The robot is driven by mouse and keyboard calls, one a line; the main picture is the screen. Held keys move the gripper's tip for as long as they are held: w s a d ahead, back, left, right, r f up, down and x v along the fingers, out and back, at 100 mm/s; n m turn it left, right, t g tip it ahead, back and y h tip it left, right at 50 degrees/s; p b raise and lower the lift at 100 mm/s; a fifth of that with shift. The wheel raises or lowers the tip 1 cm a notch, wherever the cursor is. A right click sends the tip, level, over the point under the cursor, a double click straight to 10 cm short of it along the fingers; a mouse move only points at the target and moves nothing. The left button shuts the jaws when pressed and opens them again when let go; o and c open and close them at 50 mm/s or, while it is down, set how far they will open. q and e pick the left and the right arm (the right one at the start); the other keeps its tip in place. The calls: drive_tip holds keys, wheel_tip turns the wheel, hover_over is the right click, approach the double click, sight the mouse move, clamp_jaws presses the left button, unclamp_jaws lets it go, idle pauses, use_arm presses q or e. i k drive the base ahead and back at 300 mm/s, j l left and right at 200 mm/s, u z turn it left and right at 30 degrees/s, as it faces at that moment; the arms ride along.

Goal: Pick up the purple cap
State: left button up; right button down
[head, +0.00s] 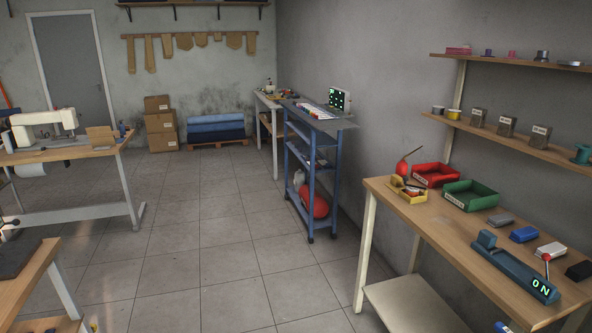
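Small pink and purple pieces stand on the upper wall shelf at the top right. One small purplish piece (488,53) could be the purple cap, but it is too small and far off to be sure. A pink piece (512,55) stands to its right, and a flat pink item (458,51) lies to its left. Neither of my grippers is in view.
A wooden workbench (450,225) at the right carries a red bin (435,168), a green bin (470,188) and a long blue-green device (515,268) with a lit display. A blue trolley (311,180) stands by the wall. The tiled floor in the middle is clear.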

sight(487, 53)
drive_tip(key=i+j, duration=0.15)
drive_tip(key=i, duration=0.35)
drive_tip(key=i+j, duration=0.15)
drive_tip(key=i, duration=0.4)
drive_tip(key=i+j, duration=0.15)
drive_tip(key=i, duration=0.35)
drive_tip(key=z, duration=0.05)
